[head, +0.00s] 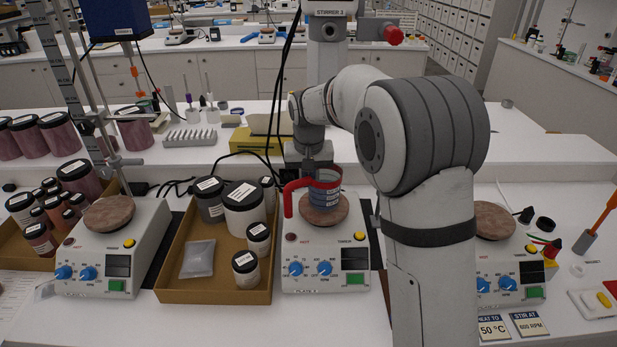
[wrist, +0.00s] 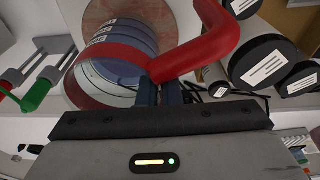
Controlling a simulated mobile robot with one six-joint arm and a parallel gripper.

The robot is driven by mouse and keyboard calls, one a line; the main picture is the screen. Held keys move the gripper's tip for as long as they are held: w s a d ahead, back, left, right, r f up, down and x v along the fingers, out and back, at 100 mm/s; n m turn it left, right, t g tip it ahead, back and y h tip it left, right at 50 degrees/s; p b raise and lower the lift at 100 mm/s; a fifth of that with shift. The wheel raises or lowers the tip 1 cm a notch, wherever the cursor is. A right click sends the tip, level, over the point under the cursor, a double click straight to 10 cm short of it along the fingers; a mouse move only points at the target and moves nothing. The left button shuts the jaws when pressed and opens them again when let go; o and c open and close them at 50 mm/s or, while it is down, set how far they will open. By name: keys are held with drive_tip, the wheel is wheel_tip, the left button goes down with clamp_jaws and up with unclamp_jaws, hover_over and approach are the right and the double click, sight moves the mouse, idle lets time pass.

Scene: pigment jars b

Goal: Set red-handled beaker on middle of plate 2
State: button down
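The red-handled beaker (head: 324,191) is clear with bluish contents, a red rim band and a red handle at its left. It is upright over the brown round top (head: 335,219) of the middle stirrer, which I take as plate 2 (head: 325,283); its label is too small to read surely. The base appears on or just above the disc; contact cannot be told. My gripper (head: 309,166) reaches in from behind the beaker. In the wrist view the fingers (wrist: 160,93) are close together at the beaker (wrist: 125,50) where its red handle (wrist: 205,45) joins the rim.
A cardboard tray (head: 215,296) with several dark-lidded jars (head: 243,208) stands left of the middle stirrer. Another stirrer (head: 110,250) is farther left, and one (head: 510,262) is at the right, partly behind my arm. Black cables hang behind the beaker.

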drive_tip(key=shift+f, duration=0.15)
drive_tip(key=c, duration=1.5)
unclamp_jaws()
drive_tip(key=shift+c, duration=0.2)
drive_tip(key=r, duration=0.2)
drive_tip(key=s+r+b, duration=0.1)
drive_tip(key=r, duration=0.4)
drive_tip(key=shift+s, duration=0.15)
drive_tip(key=shift+s+d+r, duration=0.15)
drive_tip(key=shift+r, duration=0.2)
drive_tip(key=s+d+r, duration=0.2)
drive_tip(key=s+d, duration=0.6)
drive_tip(key=s, duration=0.5)
drive_tip(key=s+d+f, duration=0.3)
drive_tip(key=s, duration=0.6)
drive_tip(key=s+d+f+t, duration=0.1)
drive_tip(key=s+d+f, duration=0.2)
drive_tip(key=s, duration=0.6)
drive_tip(key=shift+f+m, duration=0.4)
drive_tip(key=shift+f, duration=0.25)
